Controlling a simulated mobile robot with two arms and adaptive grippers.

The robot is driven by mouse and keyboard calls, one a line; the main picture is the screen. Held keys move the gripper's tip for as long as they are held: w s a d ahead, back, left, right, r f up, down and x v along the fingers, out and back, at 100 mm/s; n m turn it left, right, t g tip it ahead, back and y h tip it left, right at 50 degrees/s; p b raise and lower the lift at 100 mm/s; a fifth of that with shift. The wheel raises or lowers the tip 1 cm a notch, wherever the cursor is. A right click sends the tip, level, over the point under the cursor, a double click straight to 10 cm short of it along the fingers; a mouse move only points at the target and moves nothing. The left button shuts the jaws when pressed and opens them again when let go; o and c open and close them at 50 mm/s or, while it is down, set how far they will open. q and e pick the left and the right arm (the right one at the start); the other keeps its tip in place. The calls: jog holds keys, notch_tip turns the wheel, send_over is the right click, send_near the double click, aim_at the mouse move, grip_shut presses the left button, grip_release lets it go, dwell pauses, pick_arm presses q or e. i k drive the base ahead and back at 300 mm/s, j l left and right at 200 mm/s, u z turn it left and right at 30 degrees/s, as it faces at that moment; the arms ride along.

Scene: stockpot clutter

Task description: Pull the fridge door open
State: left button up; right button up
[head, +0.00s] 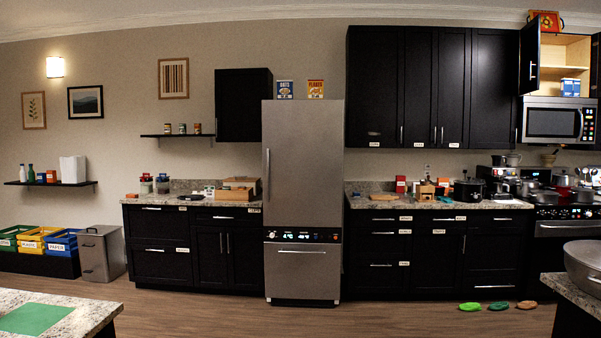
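The fridge (303,190) is a tall stainless steel unit in the middle of the far wall. Its tall upper door (305,160) looks shut, with a vertical bar handle (267,176) along its left edge. Neither of my grippers is in view. The fridge is well across the room from me, and its front is unobstructed.
Dark base cabinets (162,262) flank the fridge. A granite counter corner (85,309) with a green mat (36,317) is at the near left; another with a large pot (585,264) is at the right. Open floor (300,321) lies between. Several flat coloured items (470,306) lie on the floor at right.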

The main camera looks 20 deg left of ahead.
aim_at(302, 143)
jog(key=i+j+u, duration=0.25)
jog(key=i, duration=0.45)
jog(key=i+l+u, duration=0.2)
jog(key=i, duration=1.55)
jog(key=i+j, duration=0.1)
jog(key=i, duration=1.65)
